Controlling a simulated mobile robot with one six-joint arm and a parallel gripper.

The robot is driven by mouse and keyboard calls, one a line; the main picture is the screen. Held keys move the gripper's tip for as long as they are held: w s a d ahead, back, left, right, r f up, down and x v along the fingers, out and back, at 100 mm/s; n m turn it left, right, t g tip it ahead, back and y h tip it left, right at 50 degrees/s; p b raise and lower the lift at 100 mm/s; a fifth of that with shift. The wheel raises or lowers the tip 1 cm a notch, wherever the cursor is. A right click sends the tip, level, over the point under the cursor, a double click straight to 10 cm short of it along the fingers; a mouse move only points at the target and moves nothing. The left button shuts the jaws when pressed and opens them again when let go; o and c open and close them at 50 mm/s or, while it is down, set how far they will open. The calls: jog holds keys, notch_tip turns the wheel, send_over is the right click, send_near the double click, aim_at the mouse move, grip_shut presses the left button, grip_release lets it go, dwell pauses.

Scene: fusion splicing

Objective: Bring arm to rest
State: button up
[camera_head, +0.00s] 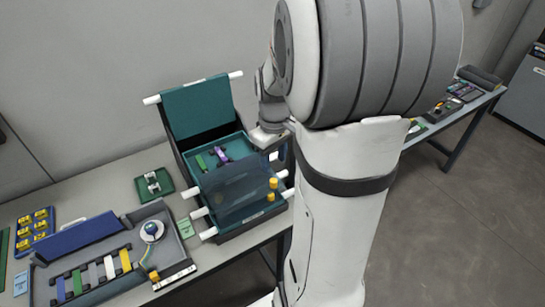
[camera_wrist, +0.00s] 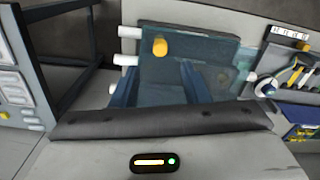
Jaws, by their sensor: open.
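My gripper (camera_wrist: 160,88) shows in the wrist view as two dark blue fingers, spread apart with nothing between them. In the head view my gripper (camera_head: 268,138) is small and partly hidden by my arm, at the right side of the teal case (camera_head: 249,224). The case has a raised teal panel (camera_head: 197,107) at the back and a tilted see-through cover (camera_head: 237,192) with yellow knobs at the front. In the wrist view the see-through cover (camera_wrist: 200,60) and one yellow knob (camera_wrist: 160,46) lie beyond the fingers. I cannot tell the exact gap to the case.
A grey tray (camera_head: 185,238) with coloured strips and a round white spool (camera_head: 151,230) stands left of the case. A small green tray (camera_head: 153,186) and a blue rack of yellow pieces (camera_head: 35,228) sit farther left. Open floor (camera_head: 450,220) lies at the right.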

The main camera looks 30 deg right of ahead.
jog(key=shift+a, duration=0.1)
jog(key=s+a+r+m+t, duration=0.2)
jog(key=s+a+r+t, duration=0.1)
jog(key=s+a+r, duration=0.4)
jog(key=s+a, duration=0.3)
jog(key=a, duration=0.2)
jog(key=shift+s+a+m, duration=0.25)
jog(key=shift+a+m, duration=0.1)
jog(key=shift+m, duration=0.05)
jog(key=shift+r, duration=0.1)
